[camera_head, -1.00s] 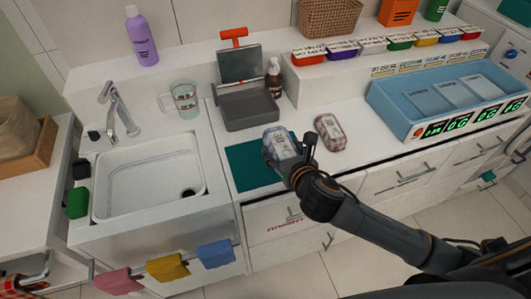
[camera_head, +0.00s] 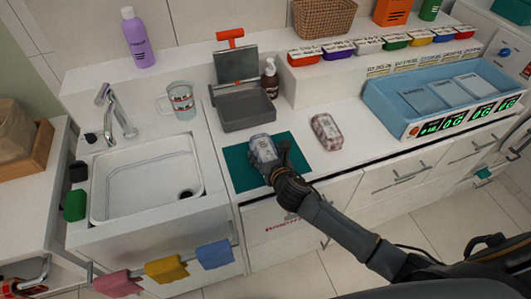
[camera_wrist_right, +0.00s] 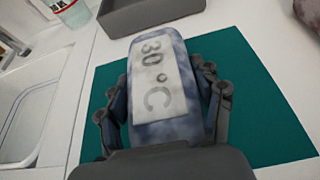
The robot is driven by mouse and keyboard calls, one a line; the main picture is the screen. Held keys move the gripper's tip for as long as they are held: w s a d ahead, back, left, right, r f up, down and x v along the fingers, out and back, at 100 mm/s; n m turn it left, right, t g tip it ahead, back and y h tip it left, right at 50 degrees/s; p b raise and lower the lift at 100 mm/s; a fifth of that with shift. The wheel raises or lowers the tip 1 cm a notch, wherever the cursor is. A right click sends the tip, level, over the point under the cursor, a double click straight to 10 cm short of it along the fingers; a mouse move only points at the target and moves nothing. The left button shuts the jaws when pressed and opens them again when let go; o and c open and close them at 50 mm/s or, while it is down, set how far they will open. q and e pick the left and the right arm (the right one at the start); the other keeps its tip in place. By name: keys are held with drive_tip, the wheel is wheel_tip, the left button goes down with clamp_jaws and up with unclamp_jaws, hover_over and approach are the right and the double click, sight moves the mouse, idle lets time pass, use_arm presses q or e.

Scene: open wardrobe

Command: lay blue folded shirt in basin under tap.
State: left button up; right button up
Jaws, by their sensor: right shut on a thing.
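The blue folded shirt (camera_head: 263,150) is a bluish bundle with a white label. In the right wrist view the shirt (camera_wrist_right: 160,85) shows "30 °C" on its label. My right gripper (camera_head: 270,163) is shut on it over the dark teal mat (camera_head: 240,175). In the wrist view the fingers of my right gripper (camera_wrist_right: 165,105) lie along both its sides. I cannot tell whether the shirt touches the mat. The white basin (camera_head: 140,185) is to the left, with a dark drain at its lower right. The silver tap (camera_head: 122,115) stands behind it. My left gripper is not in view.
A clear measuring cup (camera_head: 181,103) stands behind the basin's right side. A grey tray (camera_head: 246,110) is behind the mat. A pinkish folded bundle (camera_head: 326,132) lies right of the mat. Coloured cloths (camera_head: 165,269) hang below the basin's front. A narrow white counter strip separates mat and basin.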

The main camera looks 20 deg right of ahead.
drive_tip(key=shift+f, duration=0.15)
drive_tip(key=o, duration=1.2)
drive_tip(key=shift+o, duration=0.2)
